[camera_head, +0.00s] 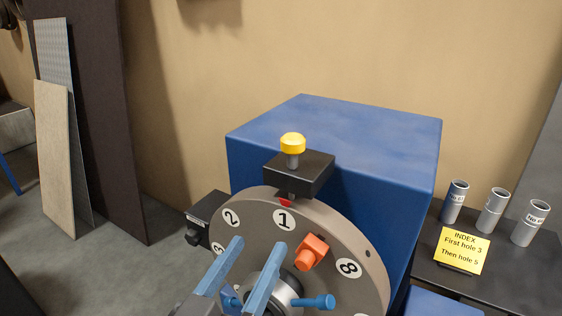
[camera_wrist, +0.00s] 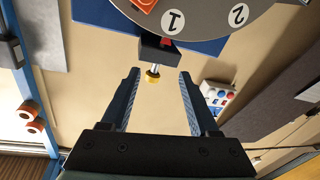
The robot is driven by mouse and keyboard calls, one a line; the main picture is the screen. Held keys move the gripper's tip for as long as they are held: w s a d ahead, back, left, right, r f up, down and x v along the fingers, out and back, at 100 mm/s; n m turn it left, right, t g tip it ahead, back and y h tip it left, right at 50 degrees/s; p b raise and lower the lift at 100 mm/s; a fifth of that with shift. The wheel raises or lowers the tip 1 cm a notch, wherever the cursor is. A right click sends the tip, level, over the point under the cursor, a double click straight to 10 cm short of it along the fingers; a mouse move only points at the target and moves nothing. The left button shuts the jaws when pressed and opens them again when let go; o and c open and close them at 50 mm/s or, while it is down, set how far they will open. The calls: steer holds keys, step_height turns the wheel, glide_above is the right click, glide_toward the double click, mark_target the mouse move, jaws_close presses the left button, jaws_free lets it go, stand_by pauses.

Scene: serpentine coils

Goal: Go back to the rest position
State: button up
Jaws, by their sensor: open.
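My gripper (camera_head: 254,246) is open and empty, with its two blue fingers in front of the grey numbered dial (camera_head: 340,240). In the wrist view my gripper (camera_wrist: 156,75) shows its fingers spread wide. The yellow-topped plunger (camera_head: 292,144) stands upright in a black block (camera_head: 300,172) at the dial's top rim. In the wrist view the yellow knob (camera_wrist: 153,76) appears between the fingertips, without visible contact. A red pointer (camera_head: 286,203) sits by the number 1. An orange block (camera_head: 311,252) is on the dial face. The dial's lower part is hidden or out of frame.
A blue housing (camera_head: 380,150) stands behind the dial. At right, a yellow index card (camera_head: 461,250) reads "First hole 3, Then hole 5", near grey tubes (camera_head: 492,210) on a dark table (camera_head: 500,287). Panels (camera_head: 55,150) lean at the left wall. Floor shows at left.

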steer(key=s+d+r+n+t+y+p, duration=0.1)
steer(key=s+r+t+y+p, duration=0.3)
steer(key=r, duration=1.1)
steer(key=w+d+r+t+p, duration=0.1)
steer(key=d+r+t+p, duration=0.3)
steer(key=r, duration=1.1)
steer(key=s+a+r+n+t+y+p, duration=0.15)
steer(key=r+p, duration=0.45)
steer(key=r, duration=0.9)
step_height(320, 180, down, 63)
steer(key=b, duration=6.3)
steer(key=shift+d+m+t+y, duration=0.2)
steer(key=shift+m+t+y, duration=0.15)
steer(key=shift+f, duration=0.1)
steer(key=shift+s, duration=0.1)
